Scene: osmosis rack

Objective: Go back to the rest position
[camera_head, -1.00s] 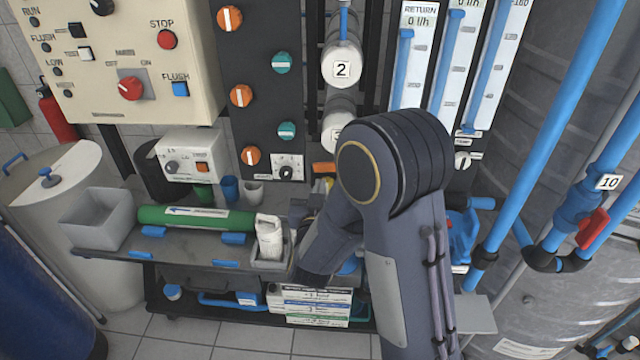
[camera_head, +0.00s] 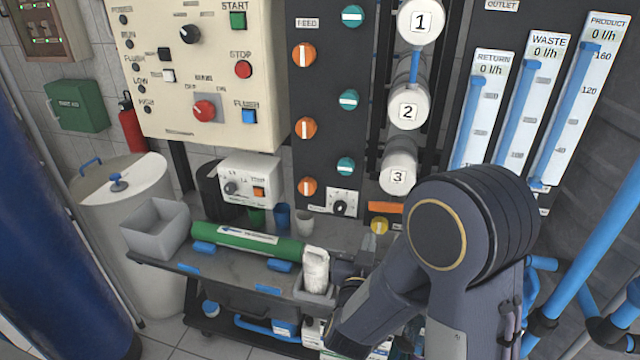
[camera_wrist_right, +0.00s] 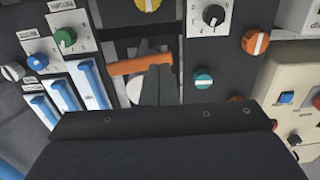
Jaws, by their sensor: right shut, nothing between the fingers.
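My right arm reaches in from the lower right in the head view. My right gripper (camera_head: 354,268) is over the right part of the grey shelf, just right of a white bottle-like item (camera_head: 315,270), partly hidden by my arm. In the right wrist view the dark fingers (camera_wrist_right: 158,85) are shut and empty, in front of the panel and close to an orange bar (camera_wrist_right: 141,65) in the picture. I cannot tell whether they touch it. My left gripper is in neither view.
The grey shelf (camera_head: 228,272) carries a green cylinder (camera_head: 247,241), a grey bin (camera_head: 157,228) and small cups. Behind stands the dark valve panel (camera_head: 325,105) with orange and teal knobs. Blue pipes (camera_head: 590,250) rise at the right, near my arm.

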